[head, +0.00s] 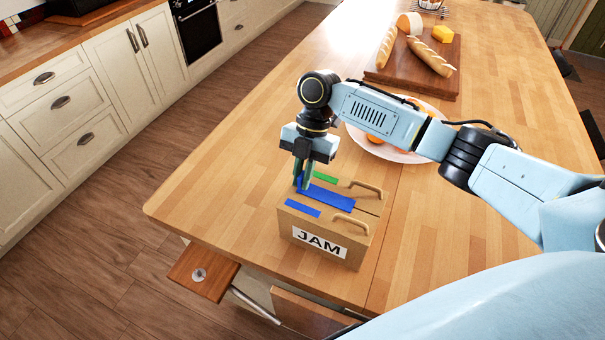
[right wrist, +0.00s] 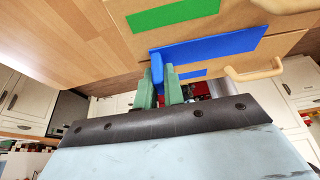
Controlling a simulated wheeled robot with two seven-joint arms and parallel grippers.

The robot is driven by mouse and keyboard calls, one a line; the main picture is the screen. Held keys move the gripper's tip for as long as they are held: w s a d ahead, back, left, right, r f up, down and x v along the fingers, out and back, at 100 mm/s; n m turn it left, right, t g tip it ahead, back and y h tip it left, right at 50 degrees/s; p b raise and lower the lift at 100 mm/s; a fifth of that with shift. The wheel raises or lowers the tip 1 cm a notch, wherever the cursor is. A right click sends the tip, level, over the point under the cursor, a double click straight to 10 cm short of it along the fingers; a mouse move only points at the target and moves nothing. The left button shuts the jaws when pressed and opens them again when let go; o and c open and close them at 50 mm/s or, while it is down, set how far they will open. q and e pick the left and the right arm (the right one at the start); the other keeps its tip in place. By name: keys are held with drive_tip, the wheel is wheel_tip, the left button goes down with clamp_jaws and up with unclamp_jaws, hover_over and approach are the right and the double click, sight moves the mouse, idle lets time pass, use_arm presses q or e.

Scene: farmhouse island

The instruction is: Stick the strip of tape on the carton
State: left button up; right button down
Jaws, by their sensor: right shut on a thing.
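The carton (head: 366,235) is a brown box with a JAM label and two handles, standing near the island's front corner. My right gripper (head: 302,182) points down over the left edge of its top. Its green fingers (right wrist: 160,92) are shut on one end of a blue strip of tape (head: 328,196). In the right wrist view the strip (right wrist: 212,46) stretches flat along the carton top, with its held end bent toward the fingers. I cannot tell whether all of it touches the carton. My left gripper is out of view.
Behind are a white plate (head: 412,155), partly hidden by my right arm, and a board (head: 405,78) with bread and cheese. The island top (head: 225,165) left of the carton is clear.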

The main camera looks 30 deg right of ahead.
idle(0.4)
drive_tip(key=c, duration=1.4)
unclamp_jaws()
drive_tip(key=shift+c, duration=0.2)
wheel_tip(320, 180, up, 4)
drive_tip(key=p, duration=0.4)
drive_tip(key=shift+r, duration=1)
drive_tip(key=shift+s+f, duration=0.1)
